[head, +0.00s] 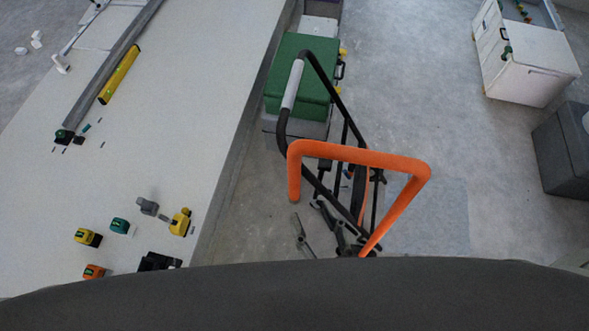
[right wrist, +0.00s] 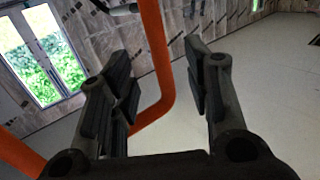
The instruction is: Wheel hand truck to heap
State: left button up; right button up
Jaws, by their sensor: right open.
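The hand truck has an orange tube handle (head: 350,155) that stands up in the middle of the head view. Black framework lies below and behind it, and a black loop (head: 325,75) with a pale grip rises beside it; I cannot tell whether the loop belongs to the hand truck. My right gripper (head: 325,228) is low in the head view, near the handle's lower part. In the right wrist view my right gripper (right wrist: 160,60) is open, and the orange tube (right wrist: 152,45) shows between its fingers. I cannot tell whether they touch. My left gripper is out of view. No clear heap shows.
A long white table (head: 150,130) on the left bears a yellow level (head: 119,74) and several small tools. A green case (head: 300,65) stands behind the handle. A white cabinet (head: 530,80) and a dark box (head: 560,155) stand right. The floor (head: 425,90) between is clear.

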aim_at(297, 175)
jog(key=shift+t, duration=0.3)
jog(key=x, duration=0.3)
jog(key=r+p+x, duration=0.1)
jog(key=x, duration=0.3)
jog(key=r+p+x, duration=0.1)
jog(key=x, duration=0.2)
jog(key=shift+w+r, duration=0.2)
jog(key=shift+w, duration=0.25)
grip_shut()
